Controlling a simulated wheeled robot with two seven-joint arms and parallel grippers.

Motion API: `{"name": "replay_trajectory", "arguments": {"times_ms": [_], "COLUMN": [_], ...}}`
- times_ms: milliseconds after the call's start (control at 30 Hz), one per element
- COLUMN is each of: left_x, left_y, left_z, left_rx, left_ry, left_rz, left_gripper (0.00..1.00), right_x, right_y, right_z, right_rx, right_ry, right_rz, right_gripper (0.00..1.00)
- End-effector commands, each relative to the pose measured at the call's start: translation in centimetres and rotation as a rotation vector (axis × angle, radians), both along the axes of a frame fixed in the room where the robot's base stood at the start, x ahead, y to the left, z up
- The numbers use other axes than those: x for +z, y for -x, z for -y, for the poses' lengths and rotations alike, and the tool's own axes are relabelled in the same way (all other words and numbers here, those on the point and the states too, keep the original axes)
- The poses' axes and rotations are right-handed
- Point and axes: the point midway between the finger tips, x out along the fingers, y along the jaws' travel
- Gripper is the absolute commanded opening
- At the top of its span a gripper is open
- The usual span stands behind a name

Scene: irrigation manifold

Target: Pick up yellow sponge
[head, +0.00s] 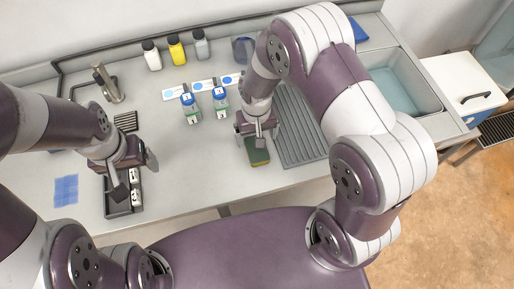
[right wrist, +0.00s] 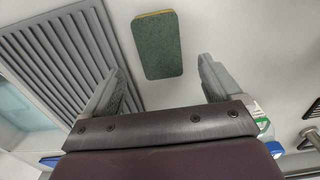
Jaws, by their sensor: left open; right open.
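The sponge (head: 258,157) lies flat on the counter, left of the grey ribbed drainboard. Its dark green top faces up, with a thin yellow edge showing. In the right wrist view the sponge (right wrist: 158,45) lies ahead of my open fingers, in line with the gap between them. My right gripper (head: 257,137) is open and empty above the counter, close to the sponge, partly covering it in the head view. It also shows in the right wrist view (right wrist: 158,82). My left gripper (head: 136,175) is open over a dark tray at the left, holding nothing that I can see.
The ribbed drainboard (head: 298,135) and a sink basin (head: 405,88) are to the right. Two small labelled bottles (head: 221,100) stand left of my right gripper. Several bottles (head: 176,50) stand at the back. A dark tray (head: 123,209) and a blue cloth (head: 66,190) are at the left.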

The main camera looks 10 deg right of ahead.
Motion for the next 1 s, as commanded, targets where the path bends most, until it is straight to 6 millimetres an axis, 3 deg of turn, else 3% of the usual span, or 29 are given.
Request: {"name": "replay_trajectory", "arguments": {"times_ms": [333, 600, 633, 767, 800, 1000], "left_x": [1.4, 1.4, 1.4, 1.4, 1.4, 1.4], "left_y": [0.0, 0.0, 0.0, 0.0, 0.0, 0.0], "left_z": [0.0, 0.0, 0.0, 0.0, 0.0, 0.0], "left_rx": [0.0, 0.0, 0.0, 0.0, 0.0, 0.0], "left_ry": [0.0, 0.0, 0.0, 0.0, 0.0, 0.0], "left_rz": [0.0, 0.0, 0.0, 0.0, 0.0, 0.0], "left_gripper": [0.8, 0.8, 0.8, 0.8, 0.8, 0.8], "right_x": [-5.3, -6.0, -6.0, -6.0, -6.0, -5.9], "right_y": [0.1, 0.0, 0.0, 0.0, 0.0, 0.0], "right_z": [0.0, 0.0, 0.0, 0.0, 0.0, 0.0], "right_rx": [0.001, 0.001, 0.001, 0.001, 0.001, 0.001], "right_ry": [0.0, 0.0, 0.0, 0.0, 0.0, 0.0], "right_rz": [-0.001, 0.002, 0.002, 0.002, 0.002, 0.002], "right_gripper": [0.92, 0.92, 0.85, 0.43, 0.37, 0.32]}}
